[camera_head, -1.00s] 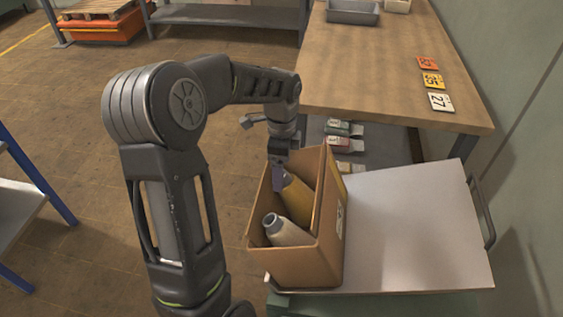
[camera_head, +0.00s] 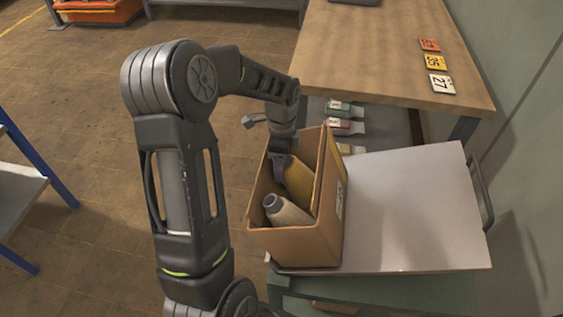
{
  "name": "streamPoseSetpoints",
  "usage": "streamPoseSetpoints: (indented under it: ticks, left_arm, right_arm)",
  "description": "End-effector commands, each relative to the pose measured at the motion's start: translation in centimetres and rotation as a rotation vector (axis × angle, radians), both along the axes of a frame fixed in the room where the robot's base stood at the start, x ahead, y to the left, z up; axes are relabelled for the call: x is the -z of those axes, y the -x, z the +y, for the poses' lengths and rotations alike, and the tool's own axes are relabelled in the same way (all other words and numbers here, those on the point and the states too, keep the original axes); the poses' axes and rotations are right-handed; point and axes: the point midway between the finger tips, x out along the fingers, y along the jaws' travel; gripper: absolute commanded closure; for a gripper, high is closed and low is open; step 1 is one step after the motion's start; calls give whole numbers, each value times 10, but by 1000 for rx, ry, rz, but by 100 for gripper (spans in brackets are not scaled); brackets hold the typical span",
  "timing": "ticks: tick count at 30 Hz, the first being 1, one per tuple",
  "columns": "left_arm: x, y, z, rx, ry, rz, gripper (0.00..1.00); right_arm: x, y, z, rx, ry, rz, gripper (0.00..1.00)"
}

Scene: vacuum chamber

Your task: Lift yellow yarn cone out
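The yellow yarn cone (camera_head: 299,182) leans inside an open tan box (camera_head: 300,243), in its far part, with its narrow tip up and to the left. A cream yarn cone (camera_head: 288,212) with a grey tip lies tilted in the near part of the same box. My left gripper (camera_head: 279,169) reaches down into the box at the yellow cone's tip. Its fingers are small and partly hidden, so I cannot tell whether they are closed on the tip. My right gripper is out of view.
The box stands on the left side of a white-topped cart (camera_head: 410,210) with a handle (camera_head: 481,187); the rest of that top is clear. A wooden table (camera_head: 385,50) behind carries number tags (camera_head: 435,62). Small labelled packs (camera_head: 345,125) lie on a lower shelf.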

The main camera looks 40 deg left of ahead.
Motion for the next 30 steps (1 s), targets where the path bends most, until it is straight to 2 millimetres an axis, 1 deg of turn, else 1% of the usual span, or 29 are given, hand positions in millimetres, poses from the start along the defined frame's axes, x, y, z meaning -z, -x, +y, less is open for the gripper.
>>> streamPoseSetpoints:
  ticks: [1, 2, 22, 23, 30]
  left_arm:
    - [0, 0, 0, 0, 0, 0, 41]
    - [0, 0, 0, 0, 0, 0, 44]
    - [0, 0, 0, 0, 0, 0, 98]
    - [0, 0, 0, 0, 0, 0, 100]
    - [-5, 0, 2, -1, 0, -2, 100]
  right_arm:
    - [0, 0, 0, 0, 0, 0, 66]
    - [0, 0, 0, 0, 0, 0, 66]
    - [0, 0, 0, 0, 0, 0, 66]
    - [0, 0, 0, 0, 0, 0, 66]
    - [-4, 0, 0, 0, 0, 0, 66]
